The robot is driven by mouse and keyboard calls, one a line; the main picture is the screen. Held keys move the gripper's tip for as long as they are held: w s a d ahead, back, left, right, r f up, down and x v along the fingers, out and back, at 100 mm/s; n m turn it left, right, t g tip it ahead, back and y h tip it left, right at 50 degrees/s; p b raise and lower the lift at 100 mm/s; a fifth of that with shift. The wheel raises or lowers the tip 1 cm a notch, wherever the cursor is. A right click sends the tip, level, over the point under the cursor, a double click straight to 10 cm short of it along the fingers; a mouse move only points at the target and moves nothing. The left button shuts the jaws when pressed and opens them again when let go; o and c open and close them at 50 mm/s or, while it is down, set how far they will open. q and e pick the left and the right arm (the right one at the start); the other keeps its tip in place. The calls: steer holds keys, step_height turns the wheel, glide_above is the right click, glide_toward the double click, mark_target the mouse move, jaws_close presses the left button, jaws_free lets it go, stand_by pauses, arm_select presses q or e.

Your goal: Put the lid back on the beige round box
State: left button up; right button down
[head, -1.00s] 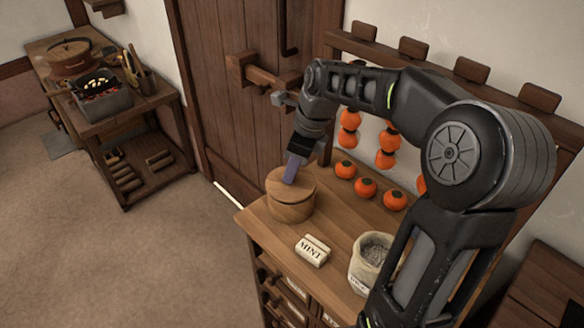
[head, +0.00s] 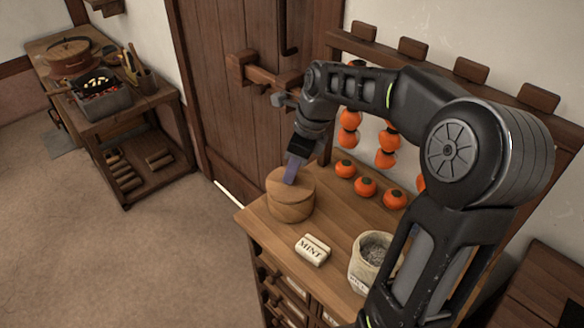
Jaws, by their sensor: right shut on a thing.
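The beige round box (head: 290,211) is wooden and stands upright near the left end of the wooden cabinet top. Its round lid (head: 304,187) lies on top, looks about level and lines up with the box wall. My right gripper (head: 290,177) comes down from above and is shut on the lid near its middle. The fingers hide the part they grip, so a knob cannot be made out. My left gripper is not in view.
On the cabinet top (head: 338,217) are a white MINT block (head: 313,250), an open sack (head: 371,252) of grey stuff and several orange fruits (head: 365,187) along the back. More fruits hang on the wall. A wooden door (head: 228,120) stands behind. A side table (head: 143,112) is at the left.

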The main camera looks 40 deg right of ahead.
stand_by(0.6)
stand_by(0.3)
steer(key=c, duration=1.2)
jaws_free()
steer(key=shift+c, duration=0.2)
steer(key=shift+o, duration=0.4)
steer(key=o, duration=0.4)
steer(key=shift+r+p, duration=3.4)
steer(key=shift+r, duration=0.1)
steer(key=shift+c, duration=0.5)
